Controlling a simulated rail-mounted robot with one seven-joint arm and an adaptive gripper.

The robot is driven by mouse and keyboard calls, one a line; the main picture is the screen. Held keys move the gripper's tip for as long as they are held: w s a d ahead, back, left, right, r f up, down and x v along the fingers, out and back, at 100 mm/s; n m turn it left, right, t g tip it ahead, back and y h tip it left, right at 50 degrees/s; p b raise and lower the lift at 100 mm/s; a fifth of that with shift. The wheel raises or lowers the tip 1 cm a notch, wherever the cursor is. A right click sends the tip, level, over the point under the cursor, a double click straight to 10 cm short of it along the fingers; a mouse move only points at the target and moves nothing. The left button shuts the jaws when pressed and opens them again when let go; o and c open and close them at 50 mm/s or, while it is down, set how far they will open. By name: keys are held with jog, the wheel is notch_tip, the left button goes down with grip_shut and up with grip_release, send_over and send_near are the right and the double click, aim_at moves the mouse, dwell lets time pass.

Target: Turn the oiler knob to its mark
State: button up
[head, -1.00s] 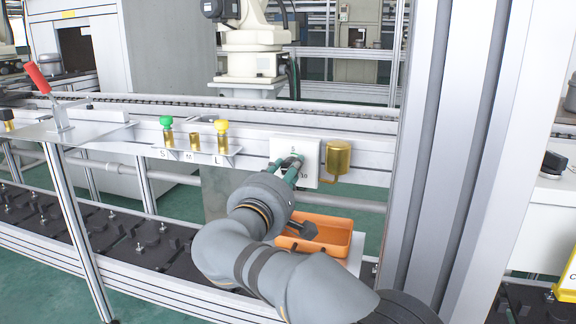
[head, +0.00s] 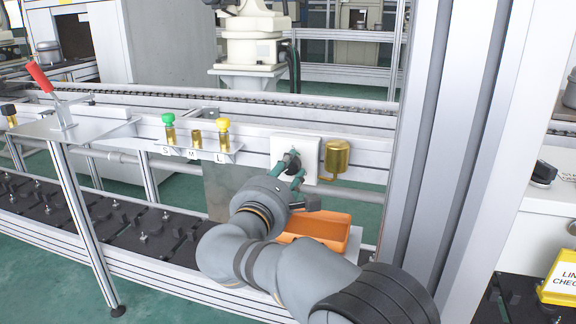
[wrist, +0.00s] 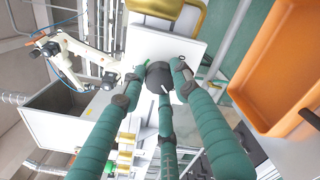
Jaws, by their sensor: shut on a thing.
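The oiler knob (wrist: 157,75) is a dark round knob with a white pointer line, on a white panel (wrist: 140,45). In the head view the white panel (head: 312,147) is mounted on the rail, and my fingers partly cover the knob. My gripper (wrist: 156,80) has teal fingers with dark tips, closed around the knob from its sides. In the head view my gripper (head: 291,163) reaches the panel from below. A small green spot shows beside the knob in the wrist view. The panel's markings are not readable.
A brass cup (head: 337,156) sits right beside the panel. An orange bin (head: 318,228) is below my gripper. A bracket with green- and yellow-topped brass fittings (head: 222,135) is to the left. A tall aluminium post (head: 410,150) stands on the right.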

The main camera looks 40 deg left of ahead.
jog(key=shift+w+d+r, duration=0.1)
jog(key=shift+w+d, duration=0.1)
dwell(0.3)
jog(key=o, duration=1.2)
jog(key=shift+c, duration=0.2)
jog(key=shift+s+a, duration=0.1)
jog(key=shift+s, duration=0.1)
jog(key=shift+s, duration=0.4)
jog(key=v, duration=1.1)
jog(key=shift+w, duration=0.1)
jog(key=x, duration=1.1)
jog(key=shift+w, duration=0.4)
